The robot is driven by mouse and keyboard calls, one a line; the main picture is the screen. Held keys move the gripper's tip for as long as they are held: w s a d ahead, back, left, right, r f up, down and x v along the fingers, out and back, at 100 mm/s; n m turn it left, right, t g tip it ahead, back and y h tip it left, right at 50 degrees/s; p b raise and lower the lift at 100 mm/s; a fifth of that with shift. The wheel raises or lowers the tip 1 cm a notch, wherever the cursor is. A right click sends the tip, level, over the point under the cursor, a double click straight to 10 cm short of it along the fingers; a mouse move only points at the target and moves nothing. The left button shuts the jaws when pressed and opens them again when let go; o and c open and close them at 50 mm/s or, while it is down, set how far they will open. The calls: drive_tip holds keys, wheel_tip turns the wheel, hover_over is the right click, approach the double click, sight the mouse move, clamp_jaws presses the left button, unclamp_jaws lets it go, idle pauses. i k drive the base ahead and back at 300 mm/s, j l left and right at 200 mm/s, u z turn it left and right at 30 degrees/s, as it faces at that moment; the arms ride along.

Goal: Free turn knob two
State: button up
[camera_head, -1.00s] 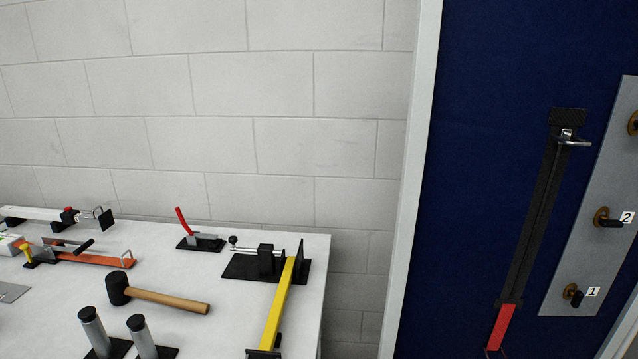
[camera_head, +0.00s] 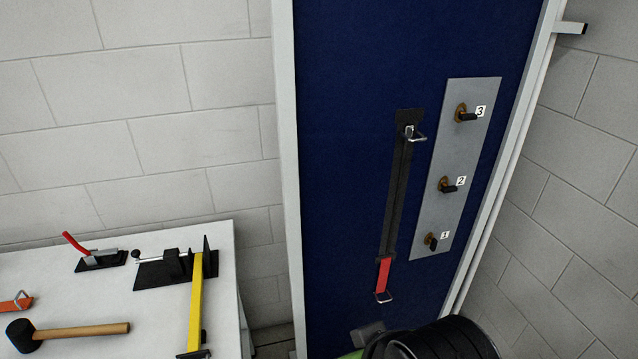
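Turn knob two (camera_head: 447,185) is a dark handle on a brass-coloured round base, beside a white label marked 2. It sits in the middle of a grey plate (camera_head: 425,212) on the dark blue door panel. Knob three (camera_head: 466,114) is above it and knob one (camera_head: 432,241) is below it. Handles two and three point to the right; handle one looks more steeply angled. Nothing touches knob two. A black rounded part, perhaps of my own arm, shows at the bottom edge. My gripper's fingers are not in view.
A black strap with a red end (camera_head: 384,274) hangs left of the plate on the blue door (camera_head: 345,60). A white table (camera_head: 228,300) at lower left holds a mallet (camera_head: 80,331), a yellow bar (camera_head: 196,290) and a red-handled clamp (camera_head: 95,258). A white frame borders the door.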

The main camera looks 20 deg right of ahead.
sight(447, 189)
drive_tip(key=z, duration=1.35)
